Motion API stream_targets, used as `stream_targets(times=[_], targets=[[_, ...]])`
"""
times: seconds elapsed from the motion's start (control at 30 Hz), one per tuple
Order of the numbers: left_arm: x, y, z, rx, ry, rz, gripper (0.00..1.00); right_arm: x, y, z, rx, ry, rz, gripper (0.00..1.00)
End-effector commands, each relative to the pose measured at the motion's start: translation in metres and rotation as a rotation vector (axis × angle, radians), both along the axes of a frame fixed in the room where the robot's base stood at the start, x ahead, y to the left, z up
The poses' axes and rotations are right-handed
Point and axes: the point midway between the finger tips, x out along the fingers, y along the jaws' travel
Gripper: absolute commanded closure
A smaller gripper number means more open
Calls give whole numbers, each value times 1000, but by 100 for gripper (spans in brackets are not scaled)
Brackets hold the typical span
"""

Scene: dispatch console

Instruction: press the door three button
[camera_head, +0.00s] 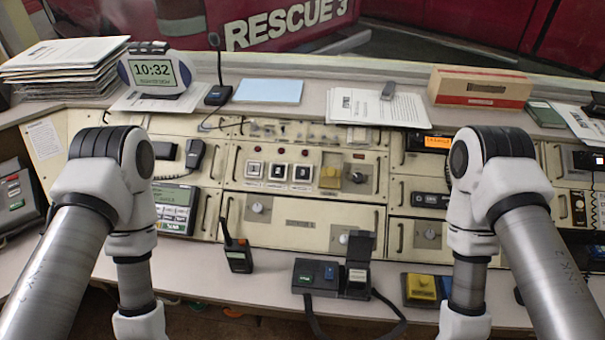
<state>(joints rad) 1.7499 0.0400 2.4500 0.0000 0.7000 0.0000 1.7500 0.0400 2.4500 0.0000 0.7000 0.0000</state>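A cream console panel (305,215) faces me in the middle. The button labels are too small to read, so I cannot tell for certain which is door three; the right one is third from the left. My two arms come in from the left and right and bend down past the bottom edge. Neither gripper is in view. Nothing touches the buttons.
A handheld radio (238,254), a black control box (332,278) and a yellow box (420,288) stand on the front ledge. A gooseneck microphone (218,92) stands behind. The space before the buttons is clear.

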Motion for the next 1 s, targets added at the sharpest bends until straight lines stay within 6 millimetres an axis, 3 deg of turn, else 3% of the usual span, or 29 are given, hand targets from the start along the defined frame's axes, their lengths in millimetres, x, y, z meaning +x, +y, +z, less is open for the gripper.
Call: stream_targets(times=[0.07, 0.13, 0.17, 1.0], targets=[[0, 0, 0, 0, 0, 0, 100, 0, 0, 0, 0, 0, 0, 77], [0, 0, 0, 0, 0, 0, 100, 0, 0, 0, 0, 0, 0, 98], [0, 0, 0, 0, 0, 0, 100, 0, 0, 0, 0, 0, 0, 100], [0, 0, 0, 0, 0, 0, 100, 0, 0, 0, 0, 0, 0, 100]])
